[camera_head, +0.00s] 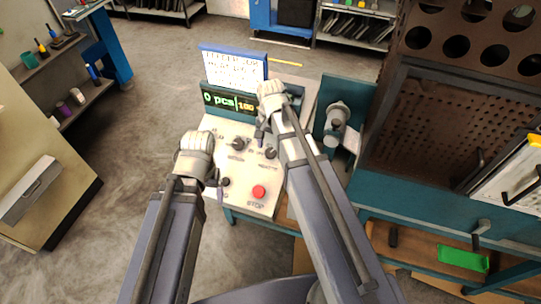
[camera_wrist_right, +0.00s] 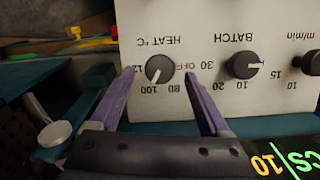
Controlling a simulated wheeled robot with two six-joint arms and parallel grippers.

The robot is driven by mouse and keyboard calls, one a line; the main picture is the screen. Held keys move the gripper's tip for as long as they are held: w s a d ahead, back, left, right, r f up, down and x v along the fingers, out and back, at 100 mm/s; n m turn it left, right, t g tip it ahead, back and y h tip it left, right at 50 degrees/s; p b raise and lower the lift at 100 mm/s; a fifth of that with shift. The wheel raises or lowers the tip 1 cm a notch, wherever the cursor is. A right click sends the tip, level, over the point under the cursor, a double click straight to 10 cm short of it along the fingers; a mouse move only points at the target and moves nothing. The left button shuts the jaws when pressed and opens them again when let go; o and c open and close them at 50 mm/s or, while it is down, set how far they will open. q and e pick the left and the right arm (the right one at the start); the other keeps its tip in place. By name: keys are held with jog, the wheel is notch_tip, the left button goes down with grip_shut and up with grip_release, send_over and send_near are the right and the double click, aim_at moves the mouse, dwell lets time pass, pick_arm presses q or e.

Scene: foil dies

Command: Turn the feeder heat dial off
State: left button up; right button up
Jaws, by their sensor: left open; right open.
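The heat dial (camera_wrist_right: 158,68) is a round black knob on the white panel (camera_wrist_right: 200,20), seen upside down in the right wrist view. Its pale pointer mark is on the lower left, towards the 100 mark; OFF is printed to its right. In the head view the heat dial (camera_head: 270,153) sits beside my right arm. My right gripper (camera_wrist_right: 160,77) is open and empty, its purple fingers showing on either side of the dial; I cannot tell whether they reach around it. In the head view it is at the panel's upper right (camera_head: 264,132). My left gripper (camera_head: 214,181) is open over the panel's left side.
The batch dial (camera_wrist_right: 242,65) and m/min dial (camera_wrist_right: 310,62) stand in line beside the heat dial. A red stop button (camera_head: 259,192) is lower on the panel. A display (camera_head: 228,101) and blue-framed sign (camera_head: 232,70) stand behind. A perforated machine (camera_head: 440,120) stands at right.

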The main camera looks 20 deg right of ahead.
aim_at(270, 154)
jog(key=shift+f+b, duration=0.85)
jog(key=shift+f, duration=0.55)
pick_arm(q)
notch_tip(270, 154, down, 3)
jog(key=shift+r, duration=0.2)
pick_arm(e)
jog(key=shift+r, duration=0.1)
grip_shut()
